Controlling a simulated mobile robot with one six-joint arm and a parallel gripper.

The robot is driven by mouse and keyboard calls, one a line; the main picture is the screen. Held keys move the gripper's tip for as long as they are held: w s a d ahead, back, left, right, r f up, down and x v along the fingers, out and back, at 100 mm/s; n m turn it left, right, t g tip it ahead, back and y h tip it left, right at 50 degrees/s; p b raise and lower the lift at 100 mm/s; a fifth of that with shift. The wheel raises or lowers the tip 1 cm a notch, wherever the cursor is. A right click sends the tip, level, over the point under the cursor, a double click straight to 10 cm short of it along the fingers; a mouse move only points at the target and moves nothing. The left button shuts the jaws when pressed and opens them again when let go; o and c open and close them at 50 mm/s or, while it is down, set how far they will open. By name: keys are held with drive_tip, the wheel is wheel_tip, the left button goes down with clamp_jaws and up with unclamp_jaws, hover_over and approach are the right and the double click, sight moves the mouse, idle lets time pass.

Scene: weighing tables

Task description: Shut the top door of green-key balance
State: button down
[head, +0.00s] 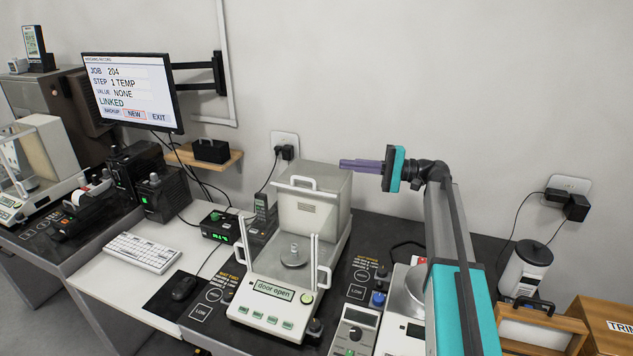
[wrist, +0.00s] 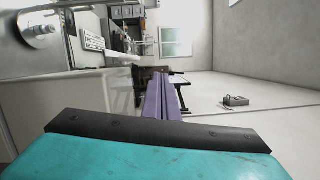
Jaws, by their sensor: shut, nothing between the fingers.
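The green-key balance (head: 262,306) stands on the middle table, with "door open" on its display. A white top handle (head: 296,183) shows at the upper front edge of its rear housing (head: 325,205), which fits the top door being slid back. The space above the weighing pan (head: 294,256) looks uncovered. My gripper (head: 342,165) is shut and empty, with purple fingers pointing left. In the head view it appears by the housing's upper right corner; its exact depth is unclear. The shut fingers (wrist: 163,97) also show in the wrist view, with pale balance surfaces at left.
A second balance (head: 405,325) stands to the right, partly behind my arm. A control box (head: 352,330) is between them. A monitor (head: 130,92) and a small shelf (head: 205,160) are on the wall side. The wall behind is close; the air above the green-key balance is clear.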

sight(316, 178)
wheel_tip(316, 178, down, 6)
drive_tip(key=b, duration=0.5)
drive_tip(key=shift+w, duration=0.4)
drive_tip(key=shift+a, duration=0.2)
drive_tip(key=shift+w+a+r+p, duration=0.1)
drive_tip(key=shift+w+a+p, duration=0.25)
drive_tip(key=shift+a, duration=1.25)
drive_tip(key=shift+w+a+r+p, duration=0.1)
drive_tip(key=shift+a+p, duration=0.35)
drive_tip(key=shift+a, duration=1.1)
drive_tip(key=shift+w+a+r+p, duration=0.1)
drive_tip(key=shift+w+a+p, duration=0.25)
drive_tip(key=shift+a, duration=1.25)
drive_tip(key=shift+s+a, duration=0.1)
drive_tip(key=s+a+b, duration=0.1)
drive_tip(key=s+a, duration=0.2)
drive_tip(key=s, duration=0.5)
drive_tip(key=s+a+b, duration=0.1)
drive_tip(key=s+a, duration=0.2)
drive_tip(key=s, duration=0.5)
drive_tip(key=shift+s+a, duration=0.3)
drive_tip(key=shift+s, duration=0.05)
drive_tip(key=shift+f, duration=0.1)
drive_tip(key=shift+s+d+b, duration=0.1)
drive_tip(key=shift+b, duration=0.2)
